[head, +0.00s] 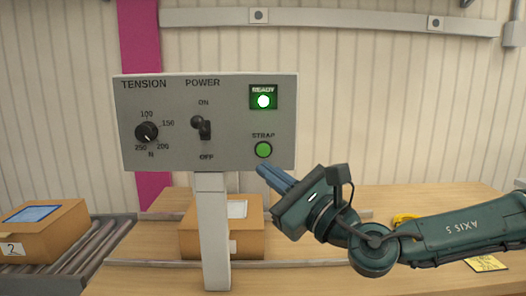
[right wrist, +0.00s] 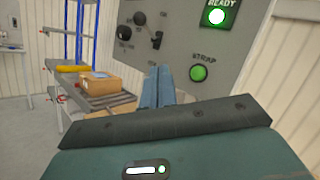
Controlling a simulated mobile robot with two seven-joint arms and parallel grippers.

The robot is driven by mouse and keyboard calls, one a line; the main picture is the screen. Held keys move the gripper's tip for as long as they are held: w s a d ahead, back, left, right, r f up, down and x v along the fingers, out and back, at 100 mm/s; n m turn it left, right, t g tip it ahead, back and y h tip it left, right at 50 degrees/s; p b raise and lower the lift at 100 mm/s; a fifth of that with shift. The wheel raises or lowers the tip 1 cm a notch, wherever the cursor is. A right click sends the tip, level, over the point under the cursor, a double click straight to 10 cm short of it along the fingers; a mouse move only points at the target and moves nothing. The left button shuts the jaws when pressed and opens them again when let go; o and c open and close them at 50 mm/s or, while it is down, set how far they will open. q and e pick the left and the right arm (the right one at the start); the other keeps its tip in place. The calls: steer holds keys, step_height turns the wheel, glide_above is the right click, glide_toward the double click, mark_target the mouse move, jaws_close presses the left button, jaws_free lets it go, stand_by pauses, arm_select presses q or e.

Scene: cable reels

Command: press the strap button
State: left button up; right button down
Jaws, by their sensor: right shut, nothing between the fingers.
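The green strap button (head: 263,149) is at the lower right of the grey control panel (head: 180,108), under the label STRAP. It also shows in the right wrist view (right wrist: 199,73), right of my fingertips. My right gripper (head: 261,169) is shut and empty. In the head view its fingertips are just below the strap button; whether they touch the panel cannot be told. The READY lamp (head: 263,100) above the button is lit. The power switch (head: 202,127) and the tension knob (head: 147,132) are on the same panel. My left gripper is not in view.
The panel stands on a white post (head: 213,240) at the table (head: 320,262). A cardboard box (head: 190,240) is behind the post. Another box (head: 45,232) sits on a roller conveyor (head: 80,252) at left. A yellow item (head: 403,218) lies behind my right arm.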

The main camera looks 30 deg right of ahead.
mark_target(263, 150)
arm_select(q)
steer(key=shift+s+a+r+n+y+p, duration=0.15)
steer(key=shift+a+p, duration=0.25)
steer(key=shift+p, duration=0.45)
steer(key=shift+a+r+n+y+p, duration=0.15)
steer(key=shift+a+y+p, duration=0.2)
steer(key=shift+p, duration=0.5)
arm_select(e)
steer(key=shift+w+d, duration=0.75)
steer(key=shift+w, duration=0.5)
steer(key=shift+w+d, duration=0.75)
steer(key=shift+w, duration=0.5)
steer(key=shift+w+d, duration=0.75)
steer(key=shift+w, duration=0.5)
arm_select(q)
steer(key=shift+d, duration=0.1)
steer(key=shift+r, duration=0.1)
arm_select(e)
steer(key=shift+w+d, duration=0.25)
steer(key=shift+w, duration=0.1)
